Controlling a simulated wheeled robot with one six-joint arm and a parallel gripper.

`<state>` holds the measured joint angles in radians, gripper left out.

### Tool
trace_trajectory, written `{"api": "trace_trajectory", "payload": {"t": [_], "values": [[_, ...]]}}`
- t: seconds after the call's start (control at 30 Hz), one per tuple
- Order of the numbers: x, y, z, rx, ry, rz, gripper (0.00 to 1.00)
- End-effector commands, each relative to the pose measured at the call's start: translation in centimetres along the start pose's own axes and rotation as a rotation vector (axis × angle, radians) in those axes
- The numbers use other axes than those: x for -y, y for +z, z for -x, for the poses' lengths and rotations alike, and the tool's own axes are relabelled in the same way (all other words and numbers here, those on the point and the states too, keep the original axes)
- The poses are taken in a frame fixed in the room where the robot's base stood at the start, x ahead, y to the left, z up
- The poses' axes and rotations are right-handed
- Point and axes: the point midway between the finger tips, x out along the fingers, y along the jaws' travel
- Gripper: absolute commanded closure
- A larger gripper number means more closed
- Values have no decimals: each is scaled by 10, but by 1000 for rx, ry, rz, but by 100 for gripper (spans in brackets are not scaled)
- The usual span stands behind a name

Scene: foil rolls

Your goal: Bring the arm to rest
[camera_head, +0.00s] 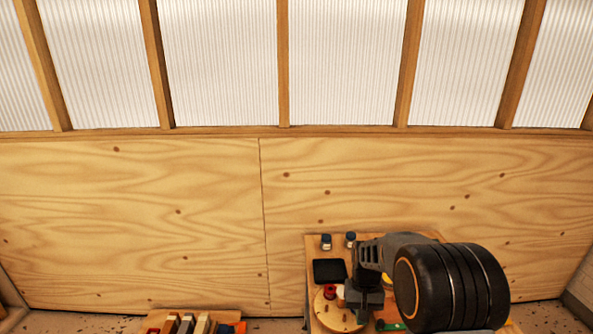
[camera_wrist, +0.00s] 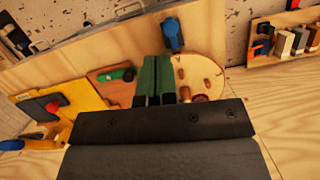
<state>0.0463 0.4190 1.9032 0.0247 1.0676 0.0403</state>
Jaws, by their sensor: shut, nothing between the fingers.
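My gripper shows in the wrist view (camera_wrist: 155,68); its two dark green fingers lie side by side, shut with nothing between them. In that view the fingers are in front of a round light-wood board (camera_wrist: 208,90) with several small pegs and a wooden board (camera_wrist: 105,88) bearing a green object (camera_wrist: 126,73). I cannot tell how far above them the fingers are. In the head view my arm is folded over the right side of a wooden table, and its thick black joint hides part of the top.
On the table (camera_head: 315,250) are a black square pad (camera_head: 328,271), two small dark-capped jars (camera_head: 326,241) and the round board (camera_head: 328,316). A rack of several coloured blocks (camera_head: 190,322) stands left. A yellow tray (camera_wrist: 85,98) lies left in the wrist view. A plywood wall (camera_head: 150,220) stands behind.

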Motion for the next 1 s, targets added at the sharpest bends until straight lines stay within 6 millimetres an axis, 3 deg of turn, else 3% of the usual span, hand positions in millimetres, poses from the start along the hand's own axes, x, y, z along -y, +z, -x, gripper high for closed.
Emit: {"api": "trace_trajectory", "payload": {"t": [0.1,0.3,0.5,0.7,1.0], "values": [[1,41,27,-96,3,31,100],[1,106,57,-268,8,75,100],[1,152,74,-412,8,99,100],[2,173,90,-513,4,110,100],[4,177,104,-565,0,115,100]]}}
